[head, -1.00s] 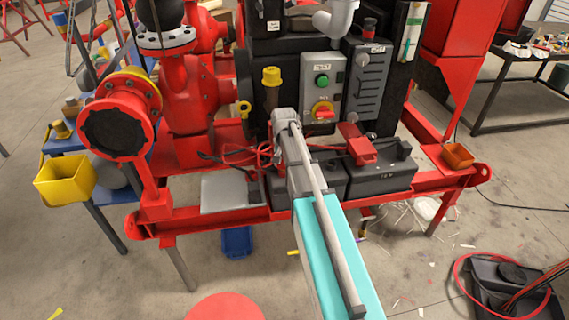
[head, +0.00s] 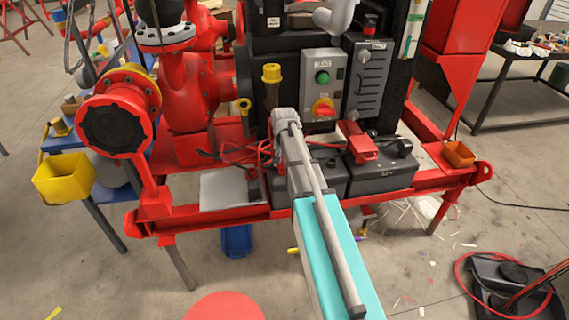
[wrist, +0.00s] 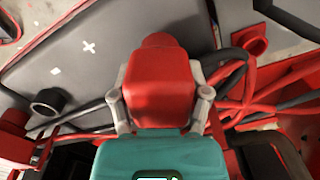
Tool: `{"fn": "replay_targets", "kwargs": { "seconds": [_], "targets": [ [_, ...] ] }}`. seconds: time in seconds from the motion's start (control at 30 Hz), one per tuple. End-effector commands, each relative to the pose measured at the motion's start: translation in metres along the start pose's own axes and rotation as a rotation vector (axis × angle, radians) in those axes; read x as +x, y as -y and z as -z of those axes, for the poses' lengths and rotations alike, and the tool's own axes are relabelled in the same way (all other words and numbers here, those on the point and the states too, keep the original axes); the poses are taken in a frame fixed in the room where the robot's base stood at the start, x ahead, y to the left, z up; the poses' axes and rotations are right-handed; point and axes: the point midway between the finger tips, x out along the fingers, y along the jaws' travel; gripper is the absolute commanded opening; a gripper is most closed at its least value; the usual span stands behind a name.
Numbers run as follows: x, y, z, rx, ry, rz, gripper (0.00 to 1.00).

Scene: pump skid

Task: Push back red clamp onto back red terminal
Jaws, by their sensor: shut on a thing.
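My gripper (wrist: 160,98) is shut on a red clamp (wrist: 160,82) in the wrist view, with one grey finger on each side of it. The clamp lies over the grey battery top (wrist: 70,62), which bears a white plus mark. A short red ring-shaped post (wrist: 256,41) stands to the right of the clamp, apart from it. Whether a terminal lies under the held clamp is hidden. Another red clamp (head: 361,147) sits on the right-hand battery (head: 383,177) there.
Red and black cables (wrist: 240,90) run close to the right finger. A black round post (wrist: 47,102) stands at left, with a red ridged part (wrist: 14,147) below it. The control box (head: 322,84) rises behind the batteries. The red skid frame (head: 445,184) edges the front.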

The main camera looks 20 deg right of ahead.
Motion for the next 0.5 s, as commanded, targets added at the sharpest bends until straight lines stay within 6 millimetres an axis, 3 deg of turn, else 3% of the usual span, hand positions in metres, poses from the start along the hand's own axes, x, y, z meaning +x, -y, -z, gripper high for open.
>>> {"fn": "replay_targets", "kwargs": {
  "seconds": [0.07,0.1,0.27,0.5],
  "targets": [
    [-0.0002,0.0,0.0001,0.0,0.0,0.0,0.0],
    [-0.0002,0.0,0.0001,0.0,0.0,0.0,0.69],
    [-0.0002,-0.0001,0.0001,0.0,0.0,0.0,0.98],
    [-0.0001,-0.0002,0.0002,0.0,0.0,0.0,1.0]
  ]
}}
